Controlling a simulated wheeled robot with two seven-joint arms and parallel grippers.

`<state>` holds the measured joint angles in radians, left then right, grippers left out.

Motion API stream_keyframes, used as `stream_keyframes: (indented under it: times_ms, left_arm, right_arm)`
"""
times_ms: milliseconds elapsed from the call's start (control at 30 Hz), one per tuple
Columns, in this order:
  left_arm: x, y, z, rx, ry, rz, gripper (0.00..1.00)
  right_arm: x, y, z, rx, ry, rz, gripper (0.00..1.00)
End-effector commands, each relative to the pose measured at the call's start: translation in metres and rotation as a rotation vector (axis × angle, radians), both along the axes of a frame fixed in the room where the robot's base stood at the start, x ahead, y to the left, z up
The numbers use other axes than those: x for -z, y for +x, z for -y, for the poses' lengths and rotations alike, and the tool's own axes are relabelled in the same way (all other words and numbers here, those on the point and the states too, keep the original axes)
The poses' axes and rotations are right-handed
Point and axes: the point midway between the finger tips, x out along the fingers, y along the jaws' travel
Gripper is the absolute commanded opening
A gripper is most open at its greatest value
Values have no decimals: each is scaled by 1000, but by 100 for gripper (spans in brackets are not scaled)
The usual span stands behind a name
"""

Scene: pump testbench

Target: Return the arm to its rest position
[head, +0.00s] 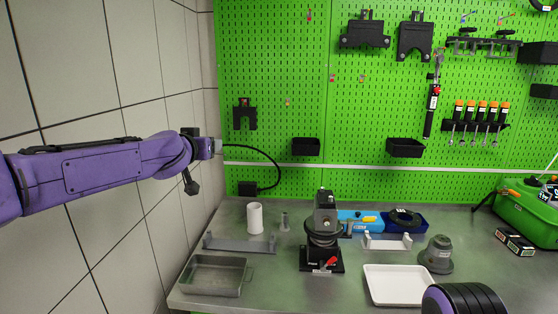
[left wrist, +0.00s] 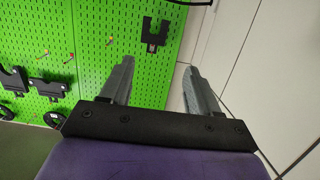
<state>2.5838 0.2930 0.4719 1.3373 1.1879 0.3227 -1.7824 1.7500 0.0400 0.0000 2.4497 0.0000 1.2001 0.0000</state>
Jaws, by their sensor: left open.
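My left arm (head: 110,168) reaches in from the left, raised in front of the tiled wall and to the left of the bench. Its wrist end is near the left edge of the green pegboard, and the head view does not show the fingers clearly. In the left wrist view my left gripper (left wrist: 157,72) has its two grey fingers spread apart with nothing between them. It touches nothing that I can see. A purple and black part of my own body shows at the bottom right of the head view. My right gripper is not in view.
The bench (head: 270,295) holds a metal tray (head: 212,290), a white cylinder (head: 255,218), a black pump stand (head: 322,262), a white tray (head: 398,284), a grey housing (head: 436,258) and a green crate (head: 530,219). The pegboard (head: 270,90) stands behind. The tiled wall (head: 120,240) is at left.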

Motion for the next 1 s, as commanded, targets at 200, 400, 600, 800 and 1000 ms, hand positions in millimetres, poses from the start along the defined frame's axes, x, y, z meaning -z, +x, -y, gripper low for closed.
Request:
stream_keyframes:
  times_ms: [200, 400, 600, 800, 1000]
  left_arm:
    - [0, 1, -2, -47, -122, -11, 61]
    - [13, -1, -7, -130, -260, -32, 61]
    - [65, -13, -19, -272, -395, -77, 61]
    - [172, -37, -32, -421, -467, -143, 61]
    - [332, -104, -52, -564, -492, -244, 61]
  right_arm:
    - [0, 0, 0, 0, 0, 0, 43]
    - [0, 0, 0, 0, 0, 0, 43]
    - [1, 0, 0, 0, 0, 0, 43]
    - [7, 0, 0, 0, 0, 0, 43]
    - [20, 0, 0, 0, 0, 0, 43]
